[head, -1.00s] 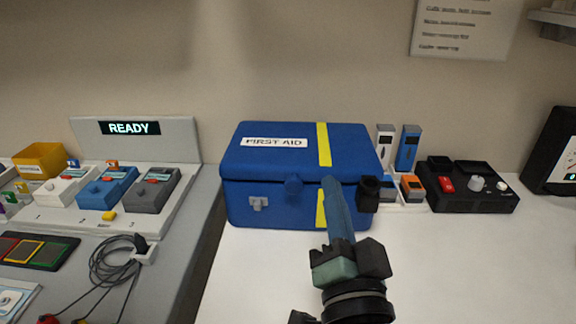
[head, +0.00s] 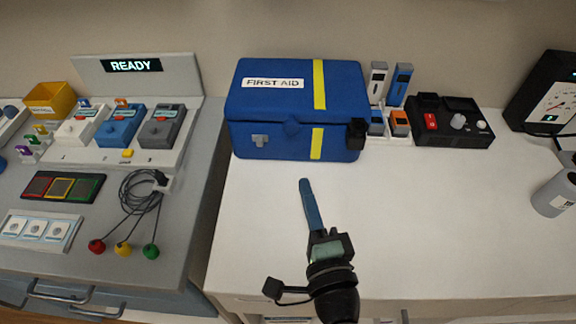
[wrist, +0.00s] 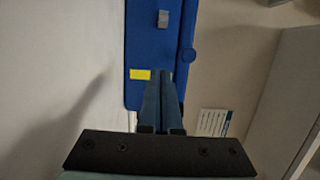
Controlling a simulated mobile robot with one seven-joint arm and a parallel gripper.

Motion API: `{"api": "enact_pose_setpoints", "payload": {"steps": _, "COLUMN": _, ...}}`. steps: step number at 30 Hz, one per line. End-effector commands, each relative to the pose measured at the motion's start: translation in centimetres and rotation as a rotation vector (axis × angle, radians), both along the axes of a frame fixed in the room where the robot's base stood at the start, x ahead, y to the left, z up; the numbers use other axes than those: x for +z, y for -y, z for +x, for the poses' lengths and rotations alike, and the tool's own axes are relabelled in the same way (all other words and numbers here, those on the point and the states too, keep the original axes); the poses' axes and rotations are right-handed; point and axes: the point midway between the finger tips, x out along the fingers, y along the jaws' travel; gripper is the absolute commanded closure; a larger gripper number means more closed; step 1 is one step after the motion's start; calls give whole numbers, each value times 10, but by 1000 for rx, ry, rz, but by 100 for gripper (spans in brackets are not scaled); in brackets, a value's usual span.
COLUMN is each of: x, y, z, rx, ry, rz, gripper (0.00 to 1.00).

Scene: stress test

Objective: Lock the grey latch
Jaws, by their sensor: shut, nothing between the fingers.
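The blue first aid box (head: 240,139) stands on the white counter with its lid down. The grey latch (head: 260,140) is on the left of its front, and it also shows in the wrist view (wrist: 163,18). I cannot tell whether it is locked. A black latch (head: 356,133) is at the right front corner, and a round blue knob (head: 291,127) is at the middle of the front. My gripper (head: 305,182) is shut and empty, in front of the box and apart from it, to the right of the grey latch. Its closed fingers also show in the wrist view (wrist: 165,76).
Small blue and orange devices and a black control box (head: 450,126) stand right of the first aid box. A grey cylinder (head: 554,195) is at the far right. The grey bench (head: 95,195) at left holds switches and cables.

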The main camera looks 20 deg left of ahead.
Motion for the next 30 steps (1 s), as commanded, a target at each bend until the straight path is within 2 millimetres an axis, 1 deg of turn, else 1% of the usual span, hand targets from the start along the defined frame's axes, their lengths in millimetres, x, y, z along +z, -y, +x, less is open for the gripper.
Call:
{"api": "enact_pose_setpoints", "payload": {"steps": 5, "x": 3, "y": -16, "z": 25, "rx": 3, "ry": 2, "rz": 0, "gripper": 100}}
{"api": "enact_pose_setpoints", "payload": {"steps": 9, "x": 3, "y": -30, "z": 51, "rx": 3, "ry": 4, "rz": 0, "gripper": 100}}
{"api": "enact_pose_setpoints", "payload": {"steps": 15, "x": 3, "y": -50, "z": 84, "rx": 2, "ry": 3, "rz": -1, "gripper": 100}}
{"api": "enact_pose_setpoints", "payload": {"steps": 18, "x": 2, "y": -67, "z": 76, "rx": 6, "ry": -3, "rz": -1, "gripper": 100}}
{"api": "enact_pose_setpoints", "payload": {"steps": 21, "x": 2, "y": -77, "z": 73, "rx": 3, "ry": -1, "rz": 0, "gripper": 100}}
{"api": "enact_pose_setpoints", "payload": {"steps": 24, "x": 1, "y": -83, "z": 71, "rx": 2, "ry": 0, "rz": -1, "gripper": 100}}
{"api": "enact_pose_setpoints", "payload": {"steps": 30, "x": 0, "y": -86, "z": 70, "rx": 0, "ry": 1, "rz": -1, "gripper": 100}}
